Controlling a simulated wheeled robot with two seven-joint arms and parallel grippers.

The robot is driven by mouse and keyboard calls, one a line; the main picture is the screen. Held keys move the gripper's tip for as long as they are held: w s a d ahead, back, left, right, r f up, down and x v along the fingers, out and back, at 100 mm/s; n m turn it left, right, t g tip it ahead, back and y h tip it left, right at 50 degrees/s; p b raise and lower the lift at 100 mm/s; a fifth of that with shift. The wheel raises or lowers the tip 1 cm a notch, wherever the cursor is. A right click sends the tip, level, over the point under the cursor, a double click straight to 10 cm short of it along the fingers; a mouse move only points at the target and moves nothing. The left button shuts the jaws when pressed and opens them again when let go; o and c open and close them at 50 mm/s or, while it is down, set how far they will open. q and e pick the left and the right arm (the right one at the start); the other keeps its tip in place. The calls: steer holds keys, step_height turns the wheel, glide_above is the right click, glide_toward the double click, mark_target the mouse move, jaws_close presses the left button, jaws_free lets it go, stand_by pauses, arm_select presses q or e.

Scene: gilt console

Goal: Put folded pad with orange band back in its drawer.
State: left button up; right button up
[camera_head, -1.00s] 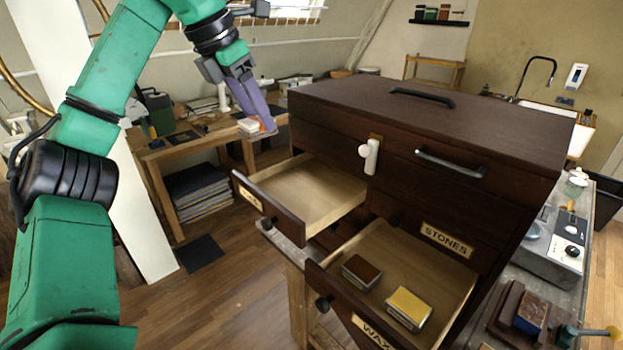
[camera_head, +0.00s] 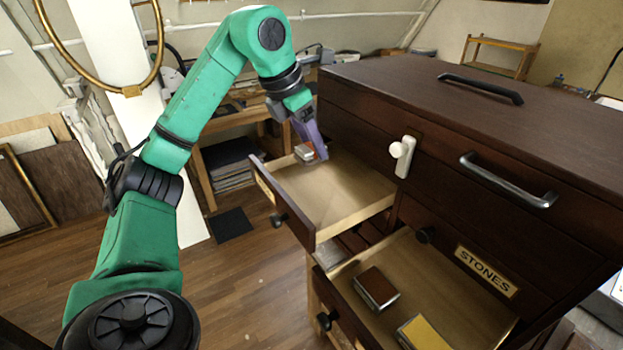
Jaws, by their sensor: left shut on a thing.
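My left gripper (camera_head: 311,150) reaches in from the left and is shut on the folded pad with orange band (camera_head: 304,153), a small pale block with a bit of orange showing. It holds the pad over the back left part of the upper open drawer (camera_head: 345,205), which looks empty inside. I cannot tell whether the pad touches the drawer. The lower open drawer (camera_head: 440,265) holds a dark brown block (camera_head: 376,288) and a yellow-topped block (camera_head: 424,334). My right gripper is out of view.
The dark wooden chest (camera_head: 450,120) has a black top handle (camera_head: 480,87), a grey front handle (camera_head: 508,182), a white knob (camera_head: 402,150) and a STONES label (camera_head: 486,271). A wooden workbench (camera_head: 235,122) stands behind my left arm.

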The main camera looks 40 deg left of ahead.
mark_target(308, 162)
arm_select(q)
steer(key=f, duration=0.4)
steer(key=shift+s+a+f+b, duration=0.1)
steer(key=shift+s+f+b, duration=0.2)
steer(key=shift+f+b, duration=0.1)
steer(key=f, duration=0.3)
steer(key=shift+s+f+b, duration=0.3)
steer(key=shift+b, duration=0.1)
steer(key=shift+w, duration=0.15)
steer(key=shift+w+f, duration=0.1)
steer(key=shift+w, duration=0.05)
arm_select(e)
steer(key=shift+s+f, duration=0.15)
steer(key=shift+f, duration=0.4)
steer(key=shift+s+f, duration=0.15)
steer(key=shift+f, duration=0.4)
arm_select(q)
steer(key=o, duration=1.2)
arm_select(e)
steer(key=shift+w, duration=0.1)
